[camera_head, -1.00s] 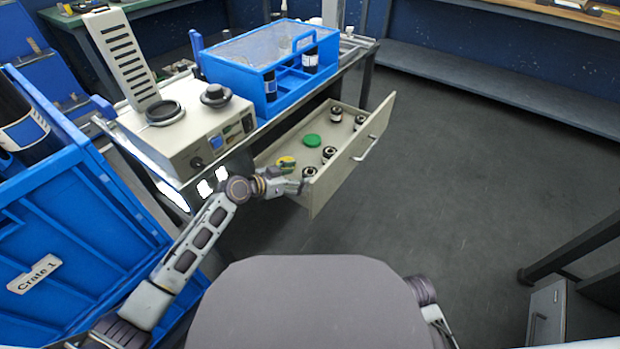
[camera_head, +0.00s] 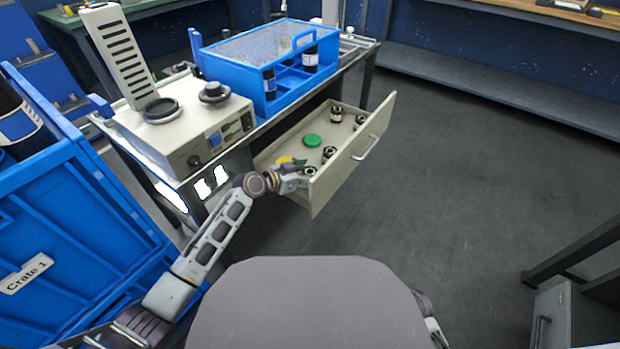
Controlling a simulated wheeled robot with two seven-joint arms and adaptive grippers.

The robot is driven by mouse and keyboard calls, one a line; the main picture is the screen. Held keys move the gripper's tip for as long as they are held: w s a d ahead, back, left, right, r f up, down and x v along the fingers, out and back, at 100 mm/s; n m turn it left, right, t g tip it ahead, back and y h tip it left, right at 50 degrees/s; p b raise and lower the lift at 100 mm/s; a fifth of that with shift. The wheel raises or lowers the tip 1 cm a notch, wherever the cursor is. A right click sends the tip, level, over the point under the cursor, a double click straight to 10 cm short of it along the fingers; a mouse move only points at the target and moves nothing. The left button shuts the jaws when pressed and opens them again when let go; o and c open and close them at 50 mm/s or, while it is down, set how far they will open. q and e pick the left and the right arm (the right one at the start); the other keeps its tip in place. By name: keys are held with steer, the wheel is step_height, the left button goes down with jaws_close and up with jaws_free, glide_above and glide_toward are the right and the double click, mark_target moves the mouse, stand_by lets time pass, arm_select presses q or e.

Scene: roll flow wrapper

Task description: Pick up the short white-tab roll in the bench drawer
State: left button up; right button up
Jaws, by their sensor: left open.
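The bench drawer (camera_head: 347,171) is pulled out and holds several short dark rolls. One roll (camera_head: 336,114) stands near the back, another (camera_head: 360,121) near the drawer front, one (camera_head: 329,152) in the middle, and one (camera_head: 309,171) close to my gripper. The tab colours are too small to tell apart. My left gripper (camera_head: 301,175) is open at the drawer's near left end, right by the nearest roll. I cannot tell whether they touch. My right gripper does not show; only part of my right arm appears at the bottom.
A green round item (camera_head: 311,140) and a yellow item (camera_head: 287,161) also lie in the drawer. A blue rack (camera_head: 240,75) and a beige machine (camera_head: 180,140) stand on the bench above. A blue crate (camera_head: 80,230) is at left.

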mark_target(309, 172)
arm_select(q)
steer(key=shift+c, duration=0.2)
steer(key=c, duration=1.2)
steer(key=shift+o, duration=0.2)
steer(key=shift+r, duration=0.15)
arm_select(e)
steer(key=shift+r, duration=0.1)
arm_select(q)
steer(key=shift+r+p, duration=0.3)
steer(key=shift+r, duration=0.25)
step_height(309, 172, up, 7)
steer(key=p, duration=0.2)
steer(key=shift+r+p, duration=0.15)
steer(key=shift+p, duration=0.25)
steer(key=shift+r, duration=0.7)
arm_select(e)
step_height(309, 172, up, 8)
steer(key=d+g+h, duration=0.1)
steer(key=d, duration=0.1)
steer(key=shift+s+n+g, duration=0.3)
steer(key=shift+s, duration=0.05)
arm_select(q)
steer(key=shift+r+p, duration=0.1)
steer(key=shift+p, duration=0.2)
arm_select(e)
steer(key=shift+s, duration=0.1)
